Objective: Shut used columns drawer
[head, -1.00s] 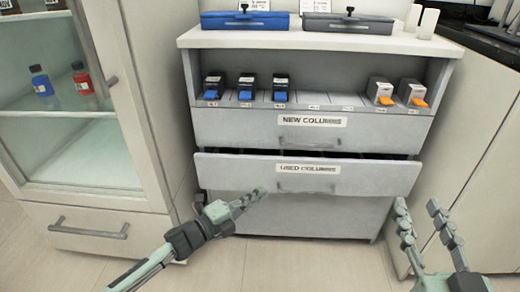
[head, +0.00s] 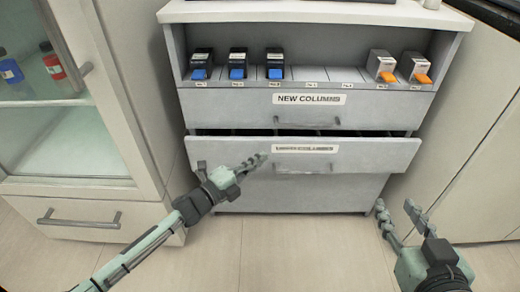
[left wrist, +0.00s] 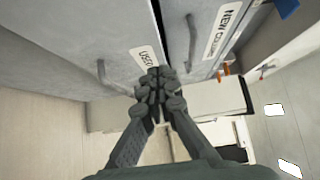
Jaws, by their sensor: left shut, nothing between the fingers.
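The used columns drawer (head: 220,155) is the grey drawer below the new columns drawer. It stands partly open, its front jutting out and a dark gap showing along its top edge. Its handle (head: 303,165) and label (head: 306,149) are on the front. My left gripper (head: 264,157) is shut and empty, its tips in front of the drawer face just left of the label. In the left wrist view the closed fingers (left wrist: 156,76) overlap the edge of the label (left wrist: 143,60); contact cannot be told. My right gripper (head: 398,206) is open and empty, low at the right.
The new columns drawer (head: 230,108) above looks shut. Several boxed columns with blue or orange parts stand on the shelf (head: 345,76) above it. A glass-door cabinet (head: 130,90) stands at the left, a pale cabinet (head: 470,140) at the right. The floor (head: 290,250) in front is clear.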

